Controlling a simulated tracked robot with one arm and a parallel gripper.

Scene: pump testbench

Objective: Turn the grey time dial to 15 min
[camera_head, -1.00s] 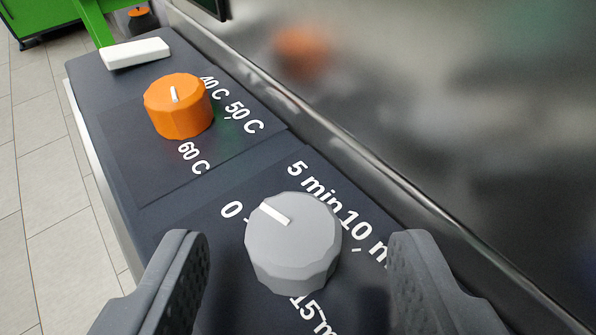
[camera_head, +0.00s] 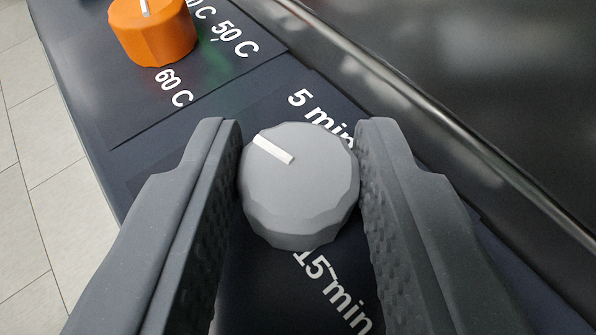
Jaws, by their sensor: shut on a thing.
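The grey time dial (camera_head: 300,190) is in the middle of the view, on a dark panel. Its white pointer mark (camera_head: 273,150) points to the upper left, toward where the left finger now covers the 0 label. The "5 min" label (camera_head: 320,115) is above the dial, partly hidden by the right finger. The "15 min" label (camera_head: 332,292) is below the dial. The 10 min label is hidden. My gripper (camera_head: 299,180) is shut on the dial, with one finger on its left side and one on its right.
The orange temperature dial (camera_head: 153,35) stands at the upper left, beside its 50 C and 60 C labels. A metal ledge (camera_head: 400,110) and a dark glossy surface (camera_head: 480,80) run along the right. Pale floor tiles (camera_head: 45,200) show at the left.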

